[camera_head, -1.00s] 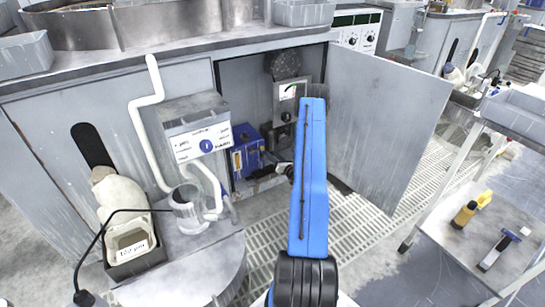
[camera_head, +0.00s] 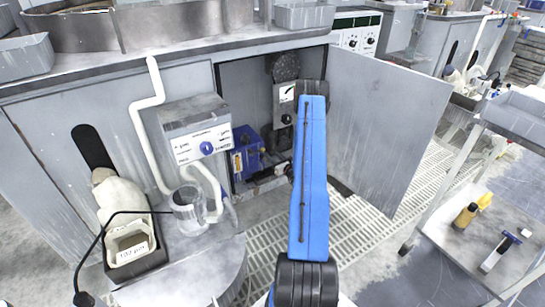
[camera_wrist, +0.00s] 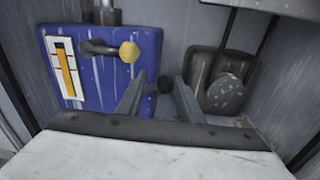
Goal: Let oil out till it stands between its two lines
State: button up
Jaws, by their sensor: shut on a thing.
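A blue oil tank (camera_wrist: 110,98) fills the left of the wrist view; it also shows inside the open cabinet in the head view (camera_head: 249,146). Its white sight gauge (camera_wrist: 56,84) has a yellow oil column (camera_wrist: 66,72) and red marks. The column reaches high in the slot; its exact level against the lines is too small to tell. My gripper (camera_wrist: 160,82) is shut on a dark knob (camera_wrist: 164,84) low at the tank's right side. The arm hides part of the cabinet in the head view.
A dark rounded unit with a grey disc (camera_wrist: 226,92) stands right of the tank. The open cabinet door (camera_head: 385,125) is right of my arm. A control box (camera_head: 199,130) and a clear beaker (camera_head: 188,208) are at left. A cart (camera_head: 480,240) stands at far right.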

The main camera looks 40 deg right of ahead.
jog(key=shift+a+f, duration=0.25)
jog(key=shift+f, duration=0.1)
jog(key=o, duration=1.1)
jog(key=shift+d+r, duration=0.1)
jog(key=s+a, duration=0.1)
jog(key=s, duration=0.4)
jog(key=s+a, duration=0.1)
jog(key=s, duration=0.5)
jog(key=s+a, duration=0.1)
jog(key=s, duration=0.5)
jog(key=shift+s+r, duration=0.1)
jog(key=shift+r, duration=0.15)
jog(key=shift+s, duration=0.1)
